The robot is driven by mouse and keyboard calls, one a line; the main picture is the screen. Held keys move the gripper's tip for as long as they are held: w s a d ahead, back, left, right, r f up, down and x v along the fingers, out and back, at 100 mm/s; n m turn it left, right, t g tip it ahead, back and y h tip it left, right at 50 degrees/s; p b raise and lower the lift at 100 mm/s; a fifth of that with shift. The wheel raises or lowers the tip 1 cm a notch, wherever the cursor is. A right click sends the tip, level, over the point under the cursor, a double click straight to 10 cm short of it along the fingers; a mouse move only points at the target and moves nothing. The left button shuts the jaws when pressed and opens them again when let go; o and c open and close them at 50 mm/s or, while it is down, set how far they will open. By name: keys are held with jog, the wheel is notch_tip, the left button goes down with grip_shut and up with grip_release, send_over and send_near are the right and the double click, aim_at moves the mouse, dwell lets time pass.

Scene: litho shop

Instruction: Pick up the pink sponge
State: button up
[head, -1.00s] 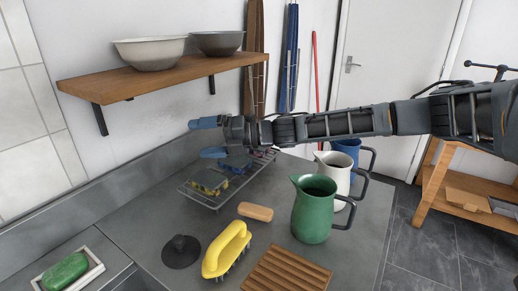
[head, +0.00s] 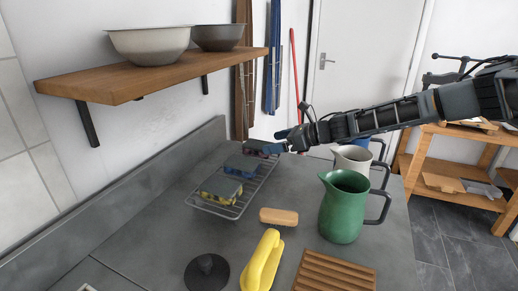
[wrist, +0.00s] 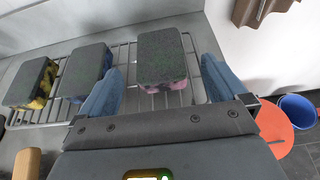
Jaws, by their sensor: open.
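The pink sponge (wrist: 162,60) has a dark scouring top with a pink edge below it. It sits on the wire rack (wrist: 58,112), at the far end of a row of three sponges. In the head view the pink sponge (head: 262,147) is partly behind my gripper (head: 283,141). In the wrist view my gripper (wrist: 162,72) is open, its blue fingers on either side of the pink sponge's near end. The sponge lies ahead between them, and I cannot tell whether either finger touches it.
A blue sponge (head: 243,166) and a yellow sponge (head: 221,190) share the rack. A green jug (head: 344,210), a white jug (head: 352,160) and a wooden-backed brush (head: 278,216) stand nearby. A shelf with bowls (head: 150,45) hangs above left.

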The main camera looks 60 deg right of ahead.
aim_at(261, 145)
jog(key=shift+p+x, duration=0.3)
jog(key=shift+x, duration=2.4)
jog(key=c, duration=1.1)
jog(key=shift+o, duration=0.2)
jog(key=shift+r, duration=0.2)
